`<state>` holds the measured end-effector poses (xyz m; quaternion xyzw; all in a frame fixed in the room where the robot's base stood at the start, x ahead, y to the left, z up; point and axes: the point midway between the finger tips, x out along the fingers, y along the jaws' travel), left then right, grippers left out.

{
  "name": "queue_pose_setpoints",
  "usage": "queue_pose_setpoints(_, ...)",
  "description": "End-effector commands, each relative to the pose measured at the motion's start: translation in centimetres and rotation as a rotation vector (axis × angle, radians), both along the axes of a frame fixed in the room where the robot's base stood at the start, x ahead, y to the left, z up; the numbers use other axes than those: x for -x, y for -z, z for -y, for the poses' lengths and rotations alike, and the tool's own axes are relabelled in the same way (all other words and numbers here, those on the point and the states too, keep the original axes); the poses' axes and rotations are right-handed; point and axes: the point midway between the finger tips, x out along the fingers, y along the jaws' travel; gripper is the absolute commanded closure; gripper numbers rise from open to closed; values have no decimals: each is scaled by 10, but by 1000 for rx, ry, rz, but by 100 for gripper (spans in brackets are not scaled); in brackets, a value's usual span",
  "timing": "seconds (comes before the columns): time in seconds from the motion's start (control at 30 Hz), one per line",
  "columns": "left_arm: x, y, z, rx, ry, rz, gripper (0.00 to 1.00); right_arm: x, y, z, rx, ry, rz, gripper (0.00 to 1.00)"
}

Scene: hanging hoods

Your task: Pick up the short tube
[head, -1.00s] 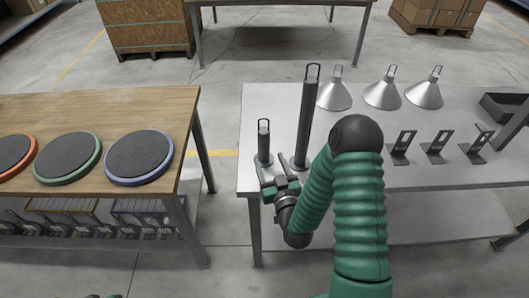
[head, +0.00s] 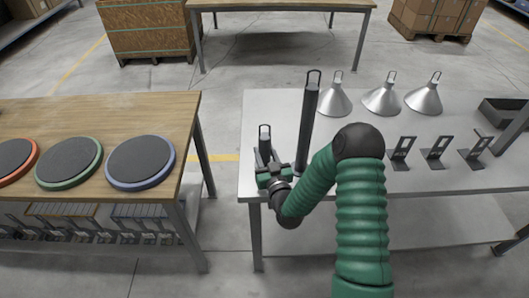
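The short tube (head: 265,142) stands upright near the left edge of the grey table (head: 260,108). It is dark with a loop handle on top. My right gripper (head: 264,171) is at the tube's lower part, on its near side. The gripper hides the tube's base, and I cannot tell whether the fingers are open or closed around it. A taller dark tube (head: 307,125) stands upright just to the right, behind my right arm's wrist. My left gripper is not in view.
Several silver cone hoods (head: 334,101) stand along the back of the grey table. Small dark brackets (head: 402,149) and a dark bin (head: 499,111) are to the right. A wooden table (head: 190,125) with round discs (head: 140,161) stands left, across a floor gap.

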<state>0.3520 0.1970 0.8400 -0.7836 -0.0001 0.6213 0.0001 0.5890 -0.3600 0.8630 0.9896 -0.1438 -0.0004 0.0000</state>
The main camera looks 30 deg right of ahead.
Motion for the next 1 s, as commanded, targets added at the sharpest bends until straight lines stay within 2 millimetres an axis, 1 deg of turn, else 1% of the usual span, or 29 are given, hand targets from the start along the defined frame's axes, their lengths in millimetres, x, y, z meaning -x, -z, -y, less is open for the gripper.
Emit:
queue_pose_setpoints(0.03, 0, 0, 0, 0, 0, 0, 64, 0, 0, 0, 0, 0, 0, 83)
queue_pose_setpoints(0.17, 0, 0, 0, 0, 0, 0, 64, 0, 0, 0, 0, -1, 0, 100)
queue_pose_setpoints(0.6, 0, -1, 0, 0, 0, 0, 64, 0, -2, 0, 1, -1, 2, 100)
queue_pose_setpoints(0.77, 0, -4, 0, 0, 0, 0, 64, 0, -16, 0, 2, -1, 4, 100)
queue_pose_setpoints(0.93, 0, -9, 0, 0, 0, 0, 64, 0, -42, 0, 3, -2, 4, 100)
queue_pose_setpoints(0.97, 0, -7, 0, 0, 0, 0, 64, 8, -37, 1, 2, 0, -1, 100)
queue_pose_setpoints(1.0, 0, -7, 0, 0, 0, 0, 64, 16, -37, 3, 2, 1, -2, 100)
